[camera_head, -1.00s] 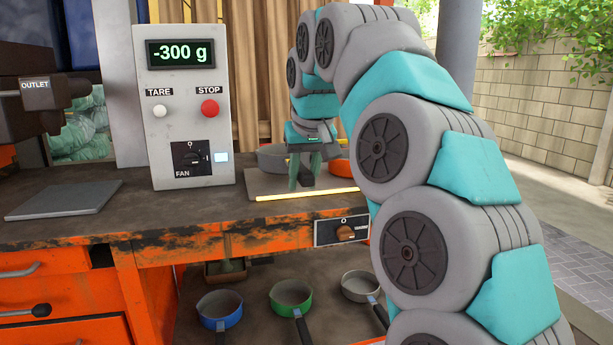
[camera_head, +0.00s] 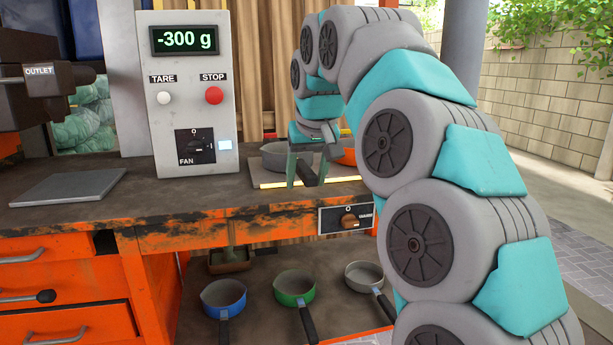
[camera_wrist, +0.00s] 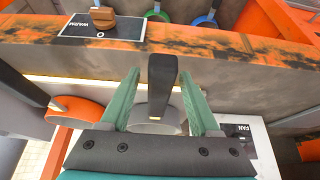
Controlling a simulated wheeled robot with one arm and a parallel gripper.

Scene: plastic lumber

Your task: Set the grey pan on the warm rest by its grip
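The grey pan (camera_head: 282,155) sits on the flat plate with a glowing yellow strip (camera_head: 264,184), apparently the warm rest, at the bench's right. My gripper (camera_head: 307,180) is low over the plate's front edge. In the wrist view, the pan's dark grip (camera_wrist: 162,80) stands between my green fingers (camera_wrist: 160,85), with narrow gaps beside it, so the gripper is open around the grip. Most of the pan's bowl (camera_wrist: 152,120) is hidden behind the gripper there. The WARM knob (camera_head: 348,219) is on the bench front.
An orange pan (camera_head: 345,153) stands close right of the grey pan. A control box (camera_head: 190,110) reading -300 g stands to the left. A bare grey plate (camera_head: 70,187) lies farther left. Blue (camera_head: 222,297), green (camera_head: 294,286) and grey-white (camera_head: 363,275) pans sit on the lower shelf.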

